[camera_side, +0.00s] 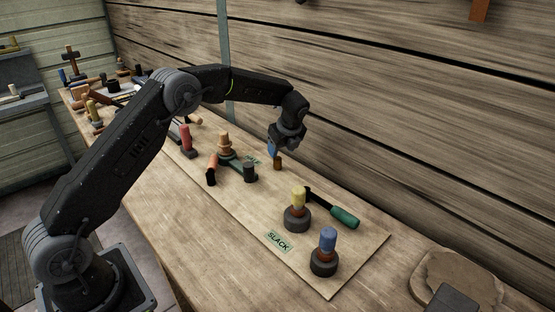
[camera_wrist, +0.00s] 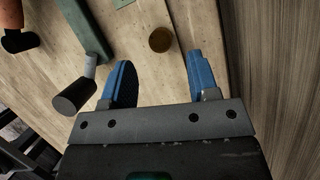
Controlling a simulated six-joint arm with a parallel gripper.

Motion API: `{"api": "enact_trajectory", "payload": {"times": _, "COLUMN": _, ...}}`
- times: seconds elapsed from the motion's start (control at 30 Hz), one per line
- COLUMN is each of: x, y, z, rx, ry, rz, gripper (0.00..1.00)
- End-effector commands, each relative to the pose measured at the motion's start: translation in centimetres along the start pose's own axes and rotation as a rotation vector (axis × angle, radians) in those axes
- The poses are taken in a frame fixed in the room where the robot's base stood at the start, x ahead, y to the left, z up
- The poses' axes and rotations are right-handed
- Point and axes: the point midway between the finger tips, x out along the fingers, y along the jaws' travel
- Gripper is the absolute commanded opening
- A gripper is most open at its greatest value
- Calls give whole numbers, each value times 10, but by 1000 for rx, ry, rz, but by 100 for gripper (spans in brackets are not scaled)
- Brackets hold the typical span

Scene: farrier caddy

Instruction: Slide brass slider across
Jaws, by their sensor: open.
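A small brass-brown cylinder (camera_side: 277,163), which looks like the brass slider, stands upright on the wooden board just below my gripper. In the wrist view its round top (camera_wrist: 160,40) shows just beyond the gap between my fingertips. My gripper (camera_side: 273,152) is open with blue fingers, pointing down. The wrist view shows the two fingers (camera_wrist: 160,64) spread apart with nothing between them. I cannot tell whether either finger touches the cylinder. No track or slot under the cylinder can be made out.
A green bar with a dark cylinder (camera_side: 250,172) lies to the left. A green "SLACK" label (camera_side: 278,241) is on the board (camera_side: 250,215), which has bare room there.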

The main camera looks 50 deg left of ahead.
Motion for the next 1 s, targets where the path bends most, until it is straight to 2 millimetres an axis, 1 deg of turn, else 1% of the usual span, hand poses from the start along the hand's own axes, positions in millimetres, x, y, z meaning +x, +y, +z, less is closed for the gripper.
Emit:
{"api": "enact_trajectory", "payload": {"times": 0.03, "x": 12, "y": 1, "z": -1, "rx": 0, "ry": 2, "rz": 4, "gripper": 55}}
{"api": "enact_trajectory", "payload": {"times": 0.1, "x": 25, "y": 1, "z": 0, "rx": -1, "ry": 2, "rz": 3, "gripper": 55}}
{"api": "enact_trajectory", "payload": {"times": 0.2, "x": 40, "y": 1, "z": 0, "rx": -2, "ry": 2, "rz": 2, "gripper": 55}}
{"api": "enact_trajectory", "payload": {"times": 0.3, "x": 51, "y": 0, "z": 0, "rx": -2, "ry": 3, "rz": 1, "gripper": 55}}
{"api": "enact_trajectory", "payload": {"times": 0.47, "x": 60, "y": 0, "z": 0, "rx": -2, "ry": 2, "rz": 0, "gripper": 55}}
{"api": "enact_trajectory", "payload": {"times": 0.73, "x": 61, "y": 0, "z": 0, "rx": -2, "ry": 2, "rz": -1, "gripper": 55}}
{"api": "enact_trajectory", "payload": {"times": 0.77, "x": 61, "y": 0, "z": 0, "rx": -2, "ry": 2, "rz": -1, "gripper": 53}}
{"api": "enact_trajectory", "payload": {"times": 1.0, "x": 60, "y": 0, "z": 0, "rx": -2, "ry": 2, "rz": -1, "gripper": 30}}
